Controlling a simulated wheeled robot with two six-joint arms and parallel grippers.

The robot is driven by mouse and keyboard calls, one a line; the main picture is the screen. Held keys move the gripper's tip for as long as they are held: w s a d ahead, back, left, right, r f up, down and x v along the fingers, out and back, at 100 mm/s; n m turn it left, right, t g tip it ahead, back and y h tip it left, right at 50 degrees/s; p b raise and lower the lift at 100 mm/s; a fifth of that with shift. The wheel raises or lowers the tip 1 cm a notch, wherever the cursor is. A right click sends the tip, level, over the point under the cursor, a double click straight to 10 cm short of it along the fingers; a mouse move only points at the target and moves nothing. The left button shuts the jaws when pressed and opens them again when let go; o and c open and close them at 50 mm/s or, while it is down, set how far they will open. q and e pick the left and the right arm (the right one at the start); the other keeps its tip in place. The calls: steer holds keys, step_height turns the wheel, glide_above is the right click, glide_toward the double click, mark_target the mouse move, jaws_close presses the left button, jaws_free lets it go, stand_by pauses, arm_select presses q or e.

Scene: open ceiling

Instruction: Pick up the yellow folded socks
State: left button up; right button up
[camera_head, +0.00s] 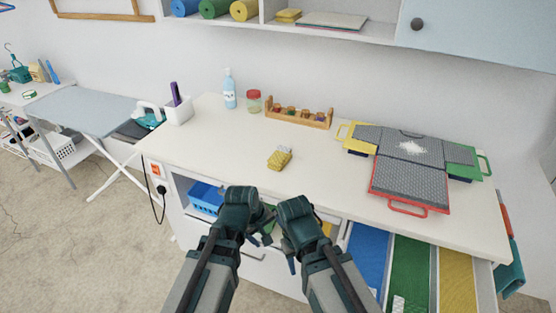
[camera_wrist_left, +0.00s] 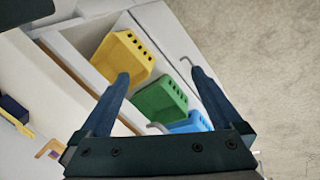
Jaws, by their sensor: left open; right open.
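The yellow folded socks (camera_head: 279,158), with a pale patterned part, lie on the white countertop (camera_head: 225,150) near its middle. My left gripper (camera_head: 262,226) is in front of the counter, below and apart from the socks. In the left wrist view my left gripper (camera_wrist_left: 160,77) is open, with nothing between its fingers. My right gripper (camera_head: 285,247) is close beside the left one, also in front of the counter, open and apart from the socks. Its fingers are partly hidden by its wrist. The socks do not show in the left wrist view.
A wooden rack of small jars (camera_head: 299,116), a red-lidded jar (camera_head: 254,103) and a bottle (camera_head: 230,90) stand behind the socks. Grey panels with coloured handles (camera_head: 408,185) lie right. Below are yellow (camera_wrist_left: 122,57), green (camera_wrist_left: 158,101) and blue (camera_wrist_left: 190,123) bins. Counter around the socks is clear.

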arm_select(q)
steer(key=w+d+r+n+t+h, duration=0.1)
steer(key=w+r+n+t+h, duration=0.25)
steer(key=w+n, duration=0.7)
steer(key=n+t+b, duration=0.1)
steer(key=n+t, duration=0.4)
steer(key=n, duration=0.8)
glide_toward(279, 155)
steer(key=s, duration=0.2)
steer(key=s+a, duration=0.1)
steer(key=shift+s+r, duration=0.1)
steer(key=shift+s, duration=0.3)
steer(key=shift+w+a+r+n+t, duration=0.25)
steer(key=shift+a+n+t, duration=0.05)
steer(key=shift+n+t, duration=0.15)
steer(key=b+x, duration=0.3)
steer(key=x, duration=0.5)
steer(key=shift+w+f, duration=0.15)
steer(key=shift+f, duration=0.05)
steer(key=shift+w+d, duration=0.15)
steer(key=b+x, duration=0.2)
steer(key=x, duration=0.3)
steer(key=shift+w, duration=0.1)
steer(key=shift+r, duration=0.1)
steer(key=c, duration=1.3)
